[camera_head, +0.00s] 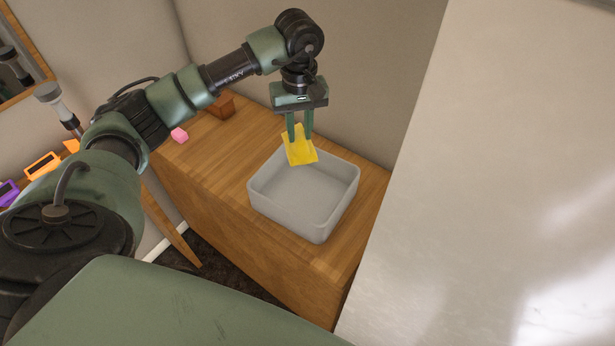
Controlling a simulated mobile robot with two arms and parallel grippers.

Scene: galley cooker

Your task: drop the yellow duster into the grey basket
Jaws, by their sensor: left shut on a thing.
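The yellow duster (300,151) hangs from my left gripper (300,132), whose fingers are shut on its upper part. The gripper points down, and the duster appears above the back left part of the grey basket (305,223). The exact height of the duster over the basket is hard to tell. The basket is a wide, open, square box standing on a wooden cabinet top. The visible part of its inside looks empty. My right gripper is not in view.
The wooden cabinet top (206,155) carries a small brown pot (222,107) and a pink block (179,135) left of the basket. Orange and purple items (42,165) lie at the far left. A pale wall stands behind, and a large pale surface (500,180) fills the right.

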